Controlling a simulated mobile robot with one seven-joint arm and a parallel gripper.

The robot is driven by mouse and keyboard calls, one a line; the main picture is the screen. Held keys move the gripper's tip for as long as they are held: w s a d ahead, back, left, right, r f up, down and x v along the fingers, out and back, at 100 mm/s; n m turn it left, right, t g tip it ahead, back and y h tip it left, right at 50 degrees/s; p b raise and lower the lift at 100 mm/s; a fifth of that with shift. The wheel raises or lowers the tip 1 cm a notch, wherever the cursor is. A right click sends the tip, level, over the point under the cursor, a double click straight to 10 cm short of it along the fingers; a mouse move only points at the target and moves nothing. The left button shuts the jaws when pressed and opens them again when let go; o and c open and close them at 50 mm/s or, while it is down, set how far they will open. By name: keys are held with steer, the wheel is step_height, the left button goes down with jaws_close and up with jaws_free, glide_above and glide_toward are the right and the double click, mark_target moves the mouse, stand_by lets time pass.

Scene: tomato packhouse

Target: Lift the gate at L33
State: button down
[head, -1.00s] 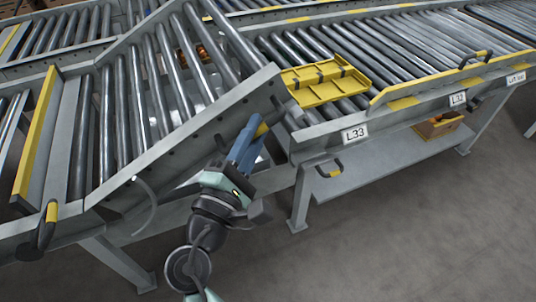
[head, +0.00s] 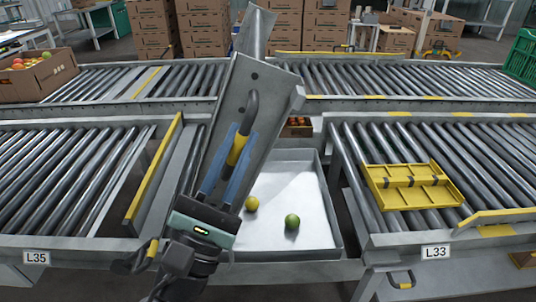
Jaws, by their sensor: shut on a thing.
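The gate (head: 257,92), a hinged grey section of the conveyor, stands steeply raised, with its side plate toward me. Its upper end is high above the neighbouring conveyors. My gripper (head: 228,165) is shut on the gate's handle (head: 240,148), a dark bar with a yellow grip, between its blue fingers. The gate's lower end is partly hidden behind my gripper. The L33 label (head: 436,252) is on the front rail of the conveyor right of the gap.
In the open gap lies a grey metal tray (head: 265,236) with a yellow fruit (head: 252,204) and a green fruit (head: 292,222). A yellow frame (head: 412,182) rests on the right rollers. The L35 conveyor (head: 60,215) is at left. Cartons (head: 300,30) are stacked behind.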

steer(key=shift+a+r+n+t+y, duration=0.3)
steer(key=shift+a+y, duration=0.1)
steer(key=shift+a, duration=0.1)
steer(key=c, duration=0.8)
jaws_free()
steer(key=shift+f, duration=0.1)
steer(key=shift+c, duration=0.2)
steer(key=shift+s, duration=0.1)
